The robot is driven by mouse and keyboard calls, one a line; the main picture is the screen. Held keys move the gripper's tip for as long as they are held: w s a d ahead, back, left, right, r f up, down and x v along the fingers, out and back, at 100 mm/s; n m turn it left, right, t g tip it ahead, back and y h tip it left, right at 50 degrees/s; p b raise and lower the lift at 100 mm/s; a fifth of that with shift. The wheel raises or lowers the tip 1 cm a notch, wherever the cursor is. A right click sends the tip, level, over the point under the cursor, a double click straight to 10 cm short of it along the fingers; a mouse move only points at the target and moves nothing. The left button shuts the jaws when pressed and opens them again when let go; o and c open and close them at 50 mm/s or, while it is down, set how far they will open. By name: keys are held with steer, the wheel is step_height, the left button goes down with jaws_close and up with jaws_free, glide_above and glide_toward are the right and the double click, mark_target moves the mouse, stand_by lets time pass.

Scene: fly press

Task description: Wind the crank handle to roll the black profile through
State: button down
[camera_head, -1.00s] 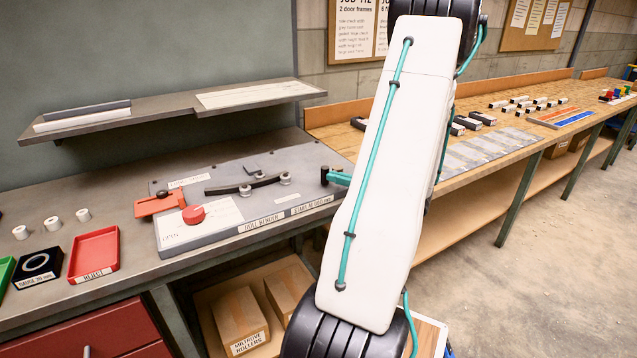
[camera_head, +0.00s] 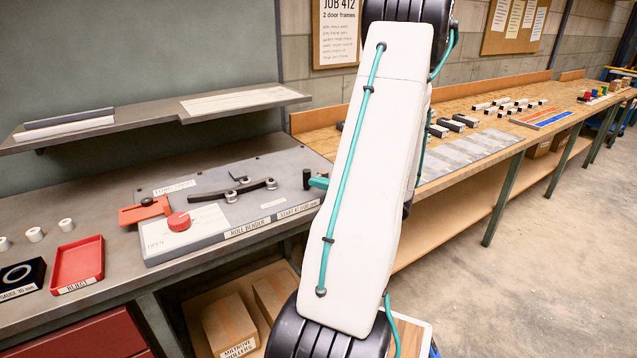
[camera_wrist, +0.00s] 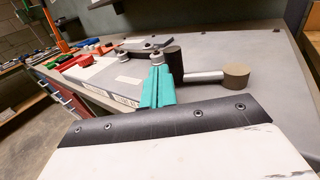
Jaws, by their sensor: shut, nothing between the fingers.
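The roll bender (camera_head: 225,215) is a grey plate on the bench. The black profile (camera_head: 208,196) lies curved across its rollers (camera_head: 231,196). An upright black cylinder (camera_head: 306,179) stands at the plate's right side. In the wrist view, this black cylinder (camera_wrist: 173,61) is joined by a pale rod (camera_wrist: 204,77) to a round brown end (camera_wrist: 236,77); I take these for the crank. My gripper's teal fingers (camera_wrist: 159,85) are shut and empty, just beside the black cylinder; whether they touch is unclear. My fingertips show in the head view (camera_head: 317,183), partly behind my arm.
A red knob (camera_head: 179,221) and an orange-red clamp (camera_head: 145,211) sit at the plate's left. A red reject tray (camera_head: 77,265) and white rollers (camera_head: 35,234) lie farther left. A shelf (camera_head: 150,118) overhangs behind. A wooden bench (camera_head: 470,150) runs off right.

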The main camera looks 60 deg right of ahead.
steer(key=s+a, duration=0.4)
steer(key=s, duration=0.8)
steer(key=shift+s, duration=0.3)
steer(key=w+a+r+n+g+y, duration=0.1)
steer(key=w+a+n+g+y, duration=0.3)
steer(key=a+n+g, duration=0.5)
steer(key=w+a+r+n+g+y, duration=0.2)
steer(key=w+a+n+g+y, duration=0.3)
steer(key=a+n, duration=0.6)
steer(key=a+r+n+g+h, duration=0.1)
steer(key=a+r+n+h, duration=0.3)
steer(key=a+n, duration=0.3)
steer(key=a+r+n+g+h, duration=0.1)
steer(key=a+r+n+h, duration=0.4)
steer(key=a+n, duration=0.3)
steer(key=a, duration=0.3)
steer(key=shift+r+n+g, duration=0.25)
steer(key=shift+n+g, duration=0.05)
